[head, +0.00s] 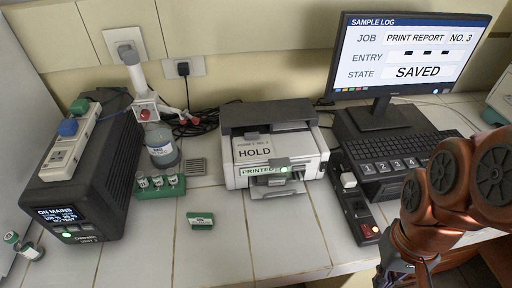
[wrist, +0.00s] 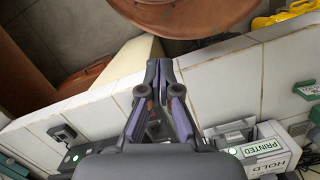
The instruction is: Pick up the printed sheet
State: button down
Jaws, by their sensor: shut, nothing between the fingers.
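The printer (head: 278,150) stands on the tiled bench in the middle of the head view, its front marked PRINTED and a panel on top marked HOLD. I cannot clearly make out a loose printed sheet; the printer's front slot is partly covered by small grey parts. My gripper (wrist: 160,65) is shut and empty, its fingertips together in the wrist view, apart from the printer. In the head view my gripper is mostly cut off at the lower right.
A monitor (head: 405,55) reading PRINT REPORT NO. 3, SAVED stands behind a keyboard (head: 405,150). A power strip (head: 358,210) lies right of the printer. A green vial rack (head: 160,188), a bottle (head: 161,146) and a dark power unit (head: 85,180) stand left. The bench before the printer is clear.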

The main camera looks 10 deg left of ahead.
aim_at(254, 146)
jog(key=u, duration=0.8)
jog(key=k, duration=1.15)
jog(key=u, duration=1.75)
jog(key=i, duration=1.15)
jog(key=z, duration=0.3)
